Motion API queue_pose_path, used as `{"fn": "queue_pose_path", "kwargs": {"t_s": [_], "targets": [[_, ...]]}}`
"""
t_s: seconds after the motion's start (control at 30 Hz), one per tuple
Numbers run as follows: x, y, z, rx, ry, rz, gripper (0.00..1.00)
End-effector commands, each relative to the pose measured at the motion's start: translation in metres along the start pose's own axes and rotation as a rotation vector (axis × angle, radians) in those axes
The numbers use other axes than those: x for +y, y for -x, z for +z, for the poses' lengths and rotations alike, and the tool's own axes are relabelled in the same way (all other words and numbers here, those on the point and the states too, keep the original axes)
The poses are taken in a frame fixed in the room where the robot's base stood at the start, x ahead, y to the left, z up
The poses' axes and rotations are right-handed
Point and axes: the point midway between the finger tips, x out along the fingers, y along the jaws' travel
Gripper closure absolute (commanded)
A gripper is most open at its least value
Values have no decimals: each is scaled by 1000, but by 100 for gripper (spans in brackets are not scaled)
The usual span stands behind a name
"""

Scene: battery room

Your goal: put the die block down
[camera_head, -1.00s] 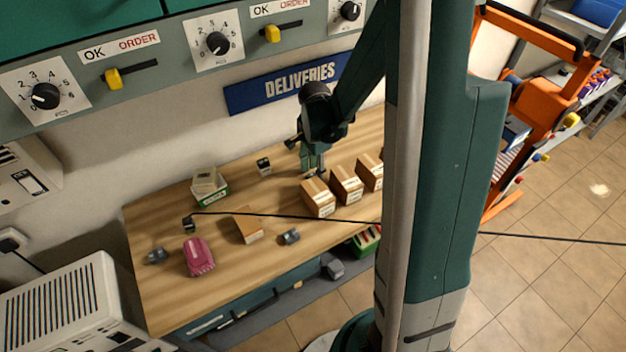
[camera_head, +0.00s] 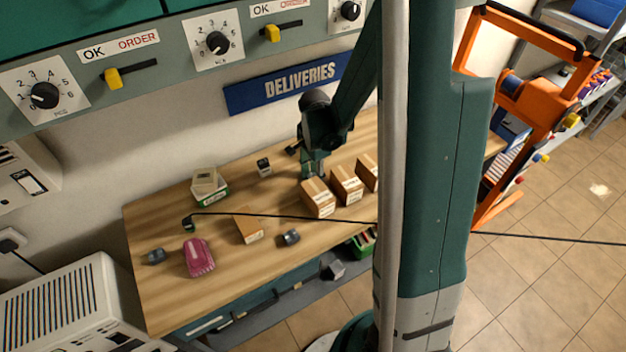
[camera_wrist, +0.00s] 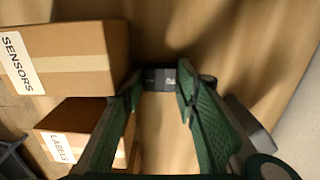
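My gripper (camera_head: 312,172) is low over the wooden workbench (camera_head: 180,300), just behind a row of cardboard boxes. In the wrist view my gripper's two green fingers (camera_wrist: 160,82) close in on a small dark grey block, the die block (camera_wrist: 160,78). The block fills the gap between the fingertips, which appear to touch its sides. It is at or very near the wood surface; I cannot tell whether it touches. In the head view the block is not clearly visible at the fingertips.
The cardboard boxes (camera_head: 318,198) stand close by; the SENSORS box (camera_wrist: 75,60) and LABELS box (camera_wrist: 75,128) are left of the fingers in the wrist view. A cable (camera_head: 270,216) crosses the bench. A magenta object (camera_head: 198,258) lies front left. Bench left of the gripper has free room.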

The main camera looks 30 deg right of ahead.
Motion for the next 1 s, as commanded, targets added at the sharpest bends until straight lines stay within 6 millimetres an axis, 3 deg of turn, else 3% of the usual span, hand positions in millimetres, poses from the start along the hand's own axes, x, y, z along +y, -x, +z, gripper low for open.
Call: {"fn": "queue_pose_path", "kwargs": {"t_s": [0.2, 0.67, 1.0], "targets": [[0, 0, 0, 0, 0, 0, 93], [0, 9, 0, 0, 0, 0, 93], [0, 42, 0, 0, 0, 0, 93]]}}
